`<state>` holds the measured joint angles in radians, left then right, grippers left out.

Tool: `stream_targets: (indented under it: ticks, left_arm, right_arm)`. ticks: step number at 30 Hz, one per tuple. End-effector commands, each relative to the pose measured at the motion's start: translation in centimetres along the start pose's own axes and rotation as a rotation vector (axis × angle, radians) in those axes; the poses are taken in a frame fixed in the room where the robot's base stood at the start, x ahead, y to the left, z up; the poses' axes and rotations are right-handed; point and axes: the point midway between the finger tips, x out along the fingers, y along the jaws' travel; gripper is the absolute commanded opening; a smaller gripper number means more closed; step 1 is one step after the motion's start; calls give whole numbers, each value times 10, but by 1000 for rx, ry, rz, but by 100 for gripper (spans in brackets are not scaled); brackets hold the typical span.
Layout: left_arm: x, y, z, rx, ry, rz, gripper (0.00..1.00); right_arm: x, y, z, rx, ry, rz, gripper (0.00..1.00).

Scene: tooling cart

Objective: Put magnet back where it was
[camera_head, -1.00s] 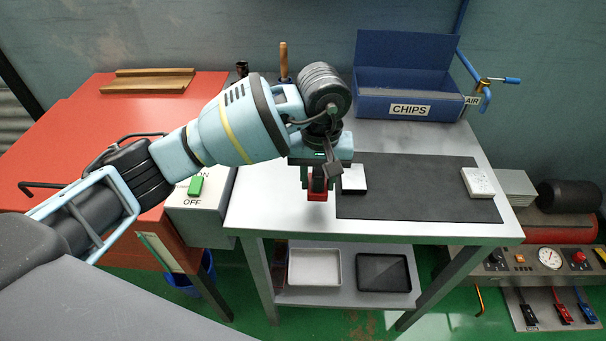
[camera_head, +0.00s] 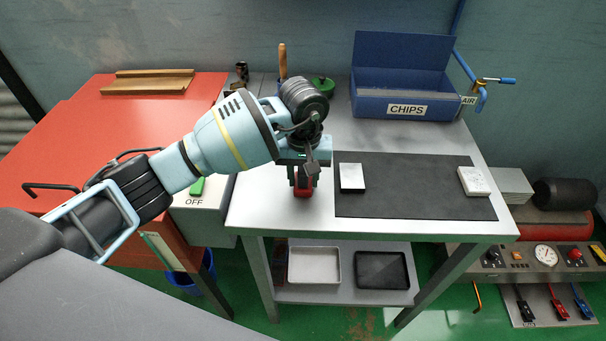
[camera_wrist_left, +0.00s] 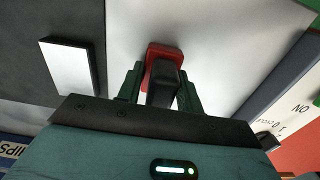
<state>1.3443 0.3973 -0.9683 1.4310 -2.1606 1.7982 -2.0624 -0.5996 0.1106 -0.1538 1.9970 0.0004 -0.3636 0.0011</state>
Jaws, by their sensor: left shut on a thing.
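The magnet (camera_head: 304,190) is a red block with a black upper part. It also shows in the left wrist view (camera_wrist_left: 163,54), between the fingers. My left gripper (camera_head: 304,180) is shut on it, over the bare metal tabletop left of the dark mat. In the left wrist view my left gripper (camera_wrist_left: 160,88) has a green finger on each side of the black part. I cannot tell whether the magnet touches the tabletop. My right gripper is not in view.
The dark mat (camera_head: 410,195) holds a small metal block (camera_head: 352,177) and a pale block (camera_head: 474,181). A blue CHIPS bin (camera_head: 370,103) stands at the back. A switch box (camera_head: 212,215) is at the left. The tabletop's front left is clear.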

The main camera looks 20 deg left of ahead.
Motion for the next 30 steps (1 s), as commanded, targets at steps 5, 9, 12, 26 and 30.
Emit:
stream_targets:
  ticks: [5, 9, 12, 26, 30]
  left_arm:
    - [1, 0, 0, 0, 0, 0, 3]
    - [4, 0, 0, 0, -1, 0, 39]
    - [4, 0, 0, 0, 0, 0, 52]
    - [-6, 0, 0, 0, 2, 0, 58]
    - [-27, 0, -1, 0, 4, 1, 58]
  right_arm:
    - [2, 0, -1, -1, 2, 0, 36]
    - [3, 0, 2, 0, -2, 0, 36]
    - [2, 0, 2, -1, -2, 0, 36]
    - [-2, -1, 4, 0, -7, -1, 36]
    - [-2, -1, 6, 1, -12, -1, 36]
